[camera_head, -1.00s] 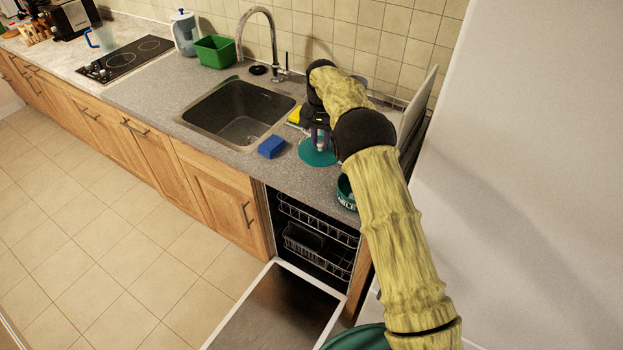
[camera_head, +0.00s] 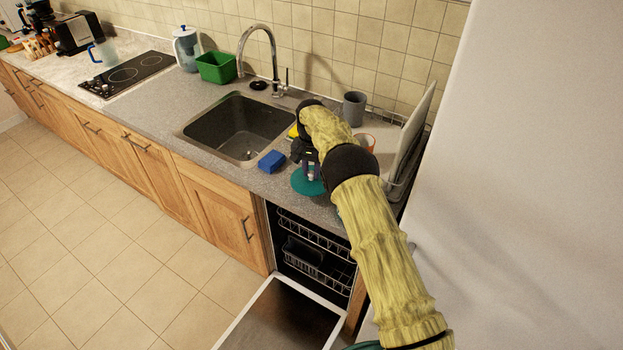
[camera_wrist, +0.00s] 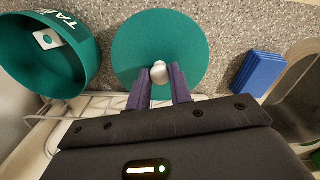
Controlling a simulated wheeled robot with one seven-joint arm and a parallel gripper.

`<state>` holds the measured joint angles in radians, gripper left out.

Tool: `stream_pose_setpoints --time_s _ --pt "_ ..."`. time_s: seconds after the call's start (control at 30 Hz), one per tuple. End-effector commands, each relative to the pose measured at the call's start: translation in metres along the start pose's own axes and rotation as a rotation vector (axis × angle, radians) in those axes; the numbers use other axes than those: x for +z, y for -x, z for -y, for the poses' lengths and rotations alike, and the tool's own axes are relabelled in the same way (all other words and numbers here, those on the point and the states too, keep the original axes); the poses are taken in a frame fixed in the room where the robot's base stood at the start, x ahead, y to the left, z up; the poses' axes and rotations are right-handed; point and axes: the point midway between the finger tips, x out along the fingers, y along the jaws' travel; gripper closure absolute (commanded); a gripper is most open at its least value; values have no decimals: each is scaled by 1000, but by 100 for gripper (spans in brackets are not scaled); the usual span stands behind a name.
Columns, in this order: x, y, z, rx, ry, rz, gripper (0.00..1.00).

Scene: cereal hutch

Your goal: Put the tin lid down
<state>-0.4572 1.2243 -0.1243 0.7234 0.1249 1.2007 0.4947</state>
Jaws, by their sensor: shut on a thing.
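The tin lid (camera_wrist: 160,35) is a flat teal disc with a pale round knob in its middle. My gripper (camera_wrist: 160,90) is shut on that knob, with one purple finger on each side. In the head view the lid (camera_head: 306,184) is level at the counter, right of the blue sponge, below my gripper (camera_head: 311,172). I cannot tell whether it touches the counter or hovers just above it. The teal tin (camera_wrist: 82,72) with white lettering stands open left of the lid in the wrist view, with a small pale square inside. In the head view my arm mostly hides it.
A blue sponge (camera_head: 271,161) lies between the lid and the sink (camera_head: 238,127). A dish rack (camera_head: 398,186) with a grey cup (camera_head: 354,108) nearby is at the right. The dishwasher door (camera_head: 283,318) hangs open below. Bare counter (camera_head: 247,184) lies before the sink.

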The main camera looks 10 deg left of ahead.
Motion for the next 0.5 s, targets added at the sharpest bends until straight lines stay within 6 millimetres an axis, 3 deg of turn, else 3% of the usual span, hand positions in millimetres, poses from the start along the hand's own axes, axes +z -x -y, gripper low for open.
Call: stream_pose_setpoints --time_s 0.37,0.5 --pt "-1 -8 -1 -1 -2 -1 100" --pt "0 -21 -2 1 -3 2 100"
